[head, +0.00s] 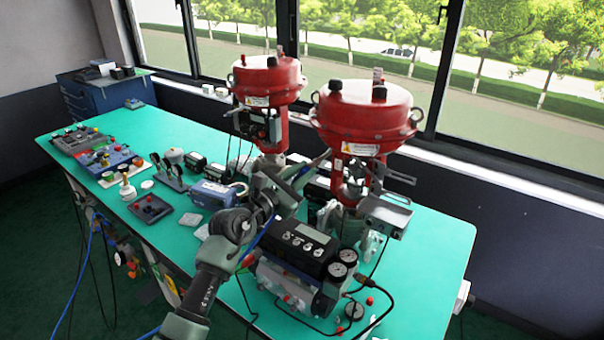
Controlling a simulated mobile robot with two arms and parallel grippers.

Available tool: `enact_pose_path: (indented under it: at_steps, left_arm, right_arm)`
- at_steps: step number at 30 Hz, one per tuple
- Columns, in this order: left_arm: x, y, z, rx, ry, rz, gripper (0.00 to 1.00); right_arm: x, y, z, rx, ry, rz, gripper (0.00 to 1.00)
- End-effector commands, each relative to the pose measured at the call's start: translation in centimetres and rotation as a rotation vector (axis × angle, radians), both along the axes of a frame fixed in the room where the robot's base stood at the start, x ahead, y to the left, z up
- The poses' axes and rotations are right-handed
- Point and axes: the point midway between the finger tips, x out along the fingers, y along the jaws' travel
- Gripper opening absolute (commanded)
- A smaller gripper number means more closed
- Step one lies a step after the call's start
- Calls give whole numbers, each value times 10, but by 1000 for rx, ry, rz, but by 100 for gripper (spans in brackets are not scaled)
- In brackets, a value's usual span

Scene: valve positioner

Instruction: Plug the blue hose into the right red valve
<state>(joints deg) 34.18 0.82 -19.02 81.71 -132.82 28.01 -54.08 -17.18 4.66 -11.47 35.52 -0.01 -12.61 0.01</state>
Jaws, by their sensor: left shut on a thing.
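My left gripper (312,172) reaches in from the lower left, in front of the gap between the two valves and to the left of the right valve's yoke. It is shut on the blue hose. A short blue length of hose (262,234) shows slanting down beside my wrist. The hose's end and its distance from the valve's port cannot be made out. My right gripper is not in view.
A grey positioner box with gauges (300,262) sits below my wrist. Several small devices crowd the table's left end. The green table (432,265) is clear at right. Windows line the back.

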Motion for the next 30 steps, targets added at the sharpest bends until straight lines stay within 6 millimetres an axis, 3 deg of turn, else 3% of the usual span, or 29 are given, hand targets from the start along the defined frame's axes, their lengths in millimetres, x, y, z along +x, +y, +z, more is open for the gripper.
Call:
enact_pose_path:
  at_steps: [1, 3, 16, 30]
  left_arm:
    - [0, 0, 1, -1, -1, 0, 26]
    - [0, 0, 1, -1, -1, 0, 43]
    - [-6, 5, -1, -2, 0, 1, 43]
    - [-59, 43, -1, 0, -2, 1, 43]
  right_arm:
    - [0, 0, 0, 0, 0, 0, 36]
    - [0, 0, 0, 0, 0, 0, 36]
    - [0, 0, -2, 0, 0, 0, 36]
    - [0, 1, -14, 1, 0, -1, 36]
